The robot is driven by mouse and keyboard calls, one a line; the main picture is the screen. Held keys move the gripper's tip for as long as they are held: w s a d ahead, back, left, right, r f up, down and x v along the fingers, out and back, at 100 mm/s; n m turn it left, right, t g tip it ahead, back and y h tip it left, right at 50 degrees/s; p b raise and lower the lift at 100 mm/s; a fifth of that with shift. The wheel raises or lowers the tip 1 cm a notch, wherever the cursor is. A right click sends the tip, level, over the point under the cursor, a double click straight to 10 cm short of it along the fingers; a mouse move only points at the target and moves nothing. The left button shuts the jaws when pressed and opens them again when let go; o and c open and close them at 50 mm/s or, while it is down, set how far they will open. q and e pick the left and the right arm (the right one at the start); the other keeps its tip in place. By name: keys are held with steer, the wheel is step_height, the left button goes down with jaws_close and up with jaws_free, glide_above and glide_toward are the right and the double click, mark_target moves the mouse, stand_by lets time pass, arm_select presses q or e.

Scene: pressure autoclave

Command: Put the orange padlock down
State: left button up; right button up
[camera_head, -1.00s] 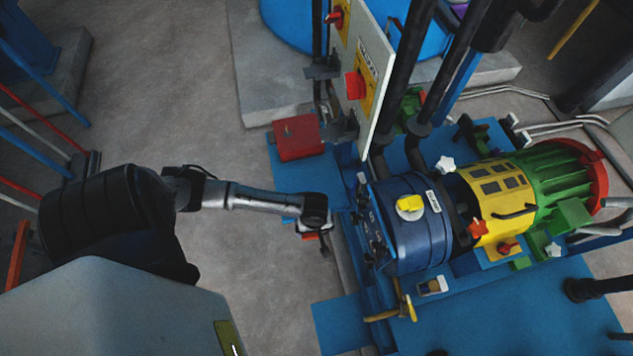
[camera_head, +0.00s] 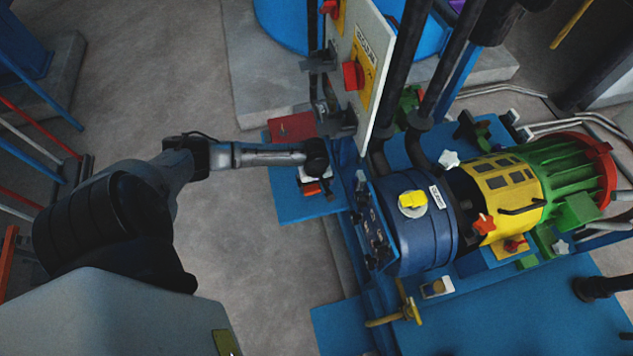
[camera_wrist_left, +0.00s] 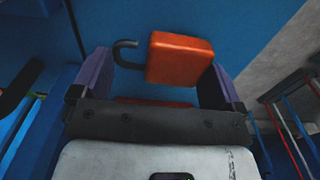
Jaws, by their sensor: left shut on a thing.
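The orange padlock (camera_wrist_left: 180,58) shows in the left wrist view between the two finger pads of my left gripper (camera_wrist_left: 158,82). Its dark curved shackle (camera_wrist_left: 124,55) lies toward the left finger and its orange body toward the right finger. My left gripper is shut on it. In the head view my left gripper (camera_head: 314,182) is above the blue base plate (camera_head: 285,203), and the padlock (camera_head: 312,188) shows as a small orange-red patch under it. I cannot tell whether the padlock touches the plate. My right gripper is not in view.
A red box (camera_head: 291,127) sits on the blue plate, just behind my left forearm.

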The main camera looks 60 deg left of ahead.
arm_select(q)
steer(key=shift+w+a, duration=0.5)
steer(key=shift+a, duration=0.15)
steer(key=f, duration=0.1)
steer(key=f+b, duration=0.2)
steer(key=shift+w+a, duration=0.3)
steer(key=shift+a, duration=0.1)
steer(key=shift+f+b, duration=0.3)
steer(key=shift+s+d, duration=0.1)
steer(key=shift+d, duration=0.05)
steer(key=o, duration=0.6)
steer(key=shift+f, duration=0.1)
steer(key=shift+o, duration=0.2)
